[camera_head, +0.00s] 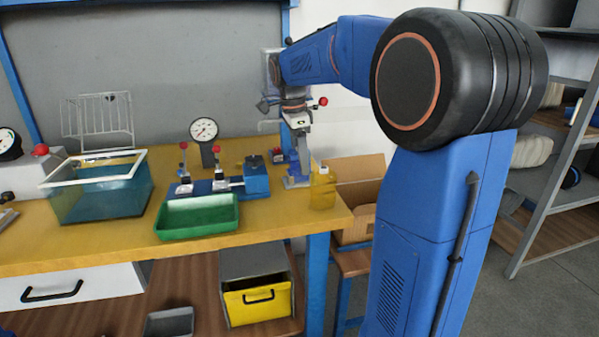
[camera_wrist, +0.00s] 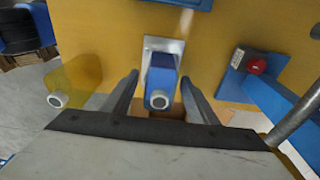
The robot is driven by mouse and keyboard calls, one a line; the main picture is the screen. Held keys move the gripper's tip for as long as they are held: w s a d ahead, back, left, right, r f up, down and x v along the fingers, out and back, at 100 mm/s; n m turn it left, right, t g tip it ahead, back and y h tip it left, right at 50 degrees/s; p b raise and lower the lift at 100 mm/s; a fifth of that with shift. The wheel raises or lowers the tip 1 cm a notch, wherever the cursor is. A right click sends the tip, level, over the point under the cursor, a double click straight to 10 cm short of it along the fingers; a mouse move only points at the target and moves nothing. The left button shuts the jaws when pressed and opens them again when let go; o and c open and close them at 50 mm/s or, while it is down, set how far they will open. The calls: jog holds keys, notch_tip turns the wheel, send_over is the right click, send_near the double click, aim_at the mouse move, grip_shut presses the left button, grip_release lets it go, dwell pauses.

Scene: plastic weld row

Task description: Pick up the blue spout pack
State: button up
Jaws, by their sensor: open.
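The blue spout pack (camera_wrist: 161,78) stands upright in the wrist view, its round white spout facing the camera. It is at a small grey metal plate (camera_wrist: 171,46) on the yellow bench top. My gripper (camera_wrist: 160,83) is open, with one finger on each side of the pack. Narrow gaps show between the fingers and the pack, and I see no clear contact. In the head view my gripper (camera_head: 299,142) points down over the bench near its right end.
A yellow spout pack (camera_wrist: 75,84) stands close beside the gripper; it also shows in the head view (camera_head: 322,188). On the other side is a blue fixture with a red knob (camera_wrist: 256,67). A green tray (camera_head: 197,217), toggle clamps (camera_head: 219,182) and a dial gauge (camera_head: 204,130) stand left.

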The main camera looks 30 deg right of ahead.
jog(key=shift+d+f, duration=0.1)
jog(key=shift+f, duration=0.55)
jog(key=shift+c, duration=0.7)
grip_shut()
